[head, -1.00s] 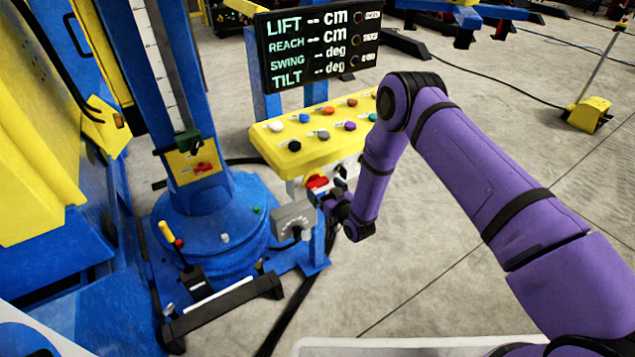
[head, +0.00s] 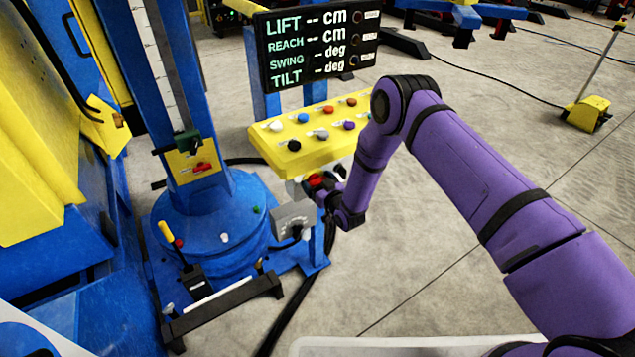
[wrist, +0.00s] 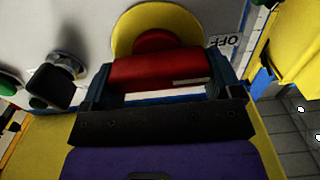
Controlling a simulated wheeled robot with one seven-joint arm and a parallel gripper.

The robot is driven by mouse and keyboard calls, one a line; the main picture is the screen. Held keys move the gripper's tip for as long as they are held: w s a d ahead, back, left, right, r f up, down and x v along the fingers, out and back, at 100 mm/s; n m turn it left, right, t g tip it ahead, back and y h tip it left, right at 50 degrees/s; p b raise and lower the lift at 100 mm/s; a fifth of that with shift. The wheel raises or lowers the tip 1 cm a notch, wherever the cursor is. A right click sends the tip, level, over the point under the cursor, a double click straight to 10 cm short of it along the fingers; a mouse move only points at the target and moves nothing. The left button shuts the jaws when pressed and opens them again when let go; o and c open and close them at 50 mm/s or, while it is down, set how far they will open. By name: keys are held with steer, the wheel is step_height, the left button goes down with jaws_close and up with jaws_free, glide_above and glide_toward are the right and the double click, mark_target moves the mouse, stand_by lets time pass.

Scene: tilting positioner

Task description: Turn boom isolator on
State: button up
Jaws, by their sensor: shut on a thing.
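The boom isolator is a red rotary handle (wrist: 158,70) on a round yellow plate (wrist: 160,18), seen close in the wrist view. A label reading OFF (wrist: 225,42) is beside it at the right. The handle lies about crosswise in the wrist view. My gripper (wrist: 162,76) is shut on the red handle, with one dark finger at each end. In the head view the red handle (head: 316,181) shows below the yellow button panel, partly hidden by my gripper (head: 322,190). The display (head: 318,45) shows dashes for lift, reach, swing and tilt.
The yellow panel (head: 270,150) with several coloured buttons is just above my gripper. A grey dial box (head: 292,221) is close at its lower left. Black and green knobs are left of the handle in the wrist view.

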steer(key=shift+m, duration=0.4)
steer(key=m, duration=0.3)
steer(key=shift+w+d+m, duration=0.15)
steer(key=shift+d+m, duration=0.1)
steer(key=shift+m, duration=0.05)
steer(key=m, duration=0.4)
steer(key=shift+w+d+f+m, duration=0.1)
steer(key=shift+d+f+m, duration=0.05)
steer(key=shift+m, duration=0.15)
steer(key=m, duration=0.5)
steer(key=shift+d+f, duration=0.1)
steer(key=shift+f, duration=0.1)
steer(key=shift+f+m, duration=0.2)
steer(key=shift+m, duration=1.8)
steer(key=o, duration=0.7)
steer(key=shift+o, duration=0.2)
steer(key=v, duration=1)
steer(key=shift+s+d, duration=0.25)
steer(key=shift+s, duration=0.05)
